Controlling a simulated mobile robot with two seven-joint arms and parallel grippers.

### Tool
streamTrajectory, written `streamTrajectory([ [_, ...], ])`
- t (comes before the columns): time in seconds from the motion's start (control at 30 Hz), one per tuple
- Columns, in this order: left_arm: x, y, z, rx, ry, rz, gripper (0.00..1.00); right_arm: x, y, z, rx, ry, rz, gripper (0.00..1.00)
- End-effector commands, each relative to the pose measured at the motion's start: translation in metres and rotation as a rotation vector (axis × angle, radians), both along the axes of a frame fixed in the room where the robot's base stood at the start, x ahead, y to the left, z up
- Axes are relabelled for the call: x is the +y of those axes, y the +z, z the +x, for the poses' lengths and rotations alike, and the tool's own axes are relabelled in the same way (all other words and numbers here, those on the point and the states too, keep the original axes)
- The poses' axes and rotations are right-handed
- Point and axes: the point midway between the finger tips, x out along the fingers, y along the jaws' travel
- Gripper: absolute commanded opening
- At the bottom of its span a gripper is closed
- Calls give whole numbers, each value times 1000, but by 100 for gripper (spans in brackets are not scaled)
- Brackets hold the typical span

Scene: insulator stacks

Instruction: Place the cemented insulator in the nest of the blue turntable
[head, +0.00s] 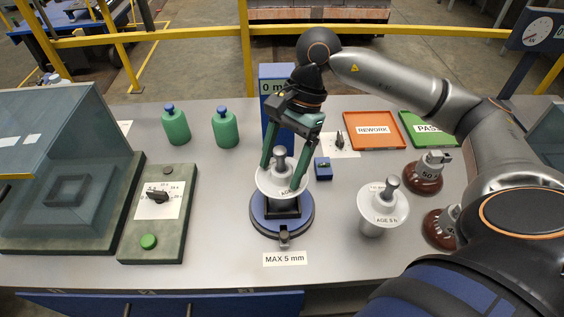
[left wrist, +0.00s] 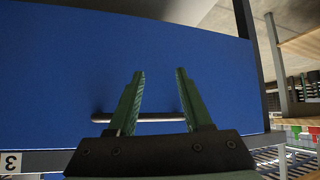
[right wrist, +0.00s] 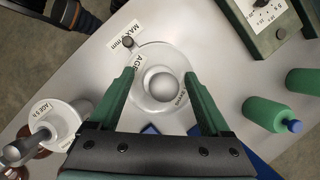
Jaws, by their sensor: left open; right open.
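A white disc insulator (head: 268,188) with a grey metal cap and an "AGE" label sits on the black nest of the blue turntable (head: 300,226). It looks roughly upright; how fully it is seated is hidden. My right gripper (head: 282,176) points down with its open green fingers on either side of the cap. In the right wrist view the round cap (right wrist: 163,87) lies between the fingers with gaps on both sides. My left gripper (left wrist: 160,75) is open and empty before a blue panel (left wrist: 70,55); a bar handle (left wrist: 158,117) shows behind its fingers.
Another white insulator (head: 383,208), labelled "AGE 5 h", stands right of the turntable. Brown insulators (head: 424,171) stand farther right. Behind are an orange REWORK tray (head: 373,131) and green PASS tray (head: 428,131). Green bottles (head: 176,127) and a dial box (head: 157,228) stand left.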

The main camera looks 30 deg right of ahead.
Motion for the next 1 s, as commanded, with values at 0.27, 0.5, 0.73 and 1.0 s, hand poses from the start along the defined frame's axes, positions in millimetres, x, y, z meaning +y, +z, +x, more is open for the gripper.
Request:
streamTrajectory([
  [0.27,0,3,1,-6,1,-1,50,-8,24,3,-6,-2,0,81],
  [0.5,1,2,1,-3,2,1,50,-28,74,8,-6,-1,2,81],
  [0.73,3,2,0,-1,4,3,50,-41,106,11,-3,0,1,81],
  [1.0,3,2,0,-2,5,4,50,-45,114,11,1,1,1,81],
])
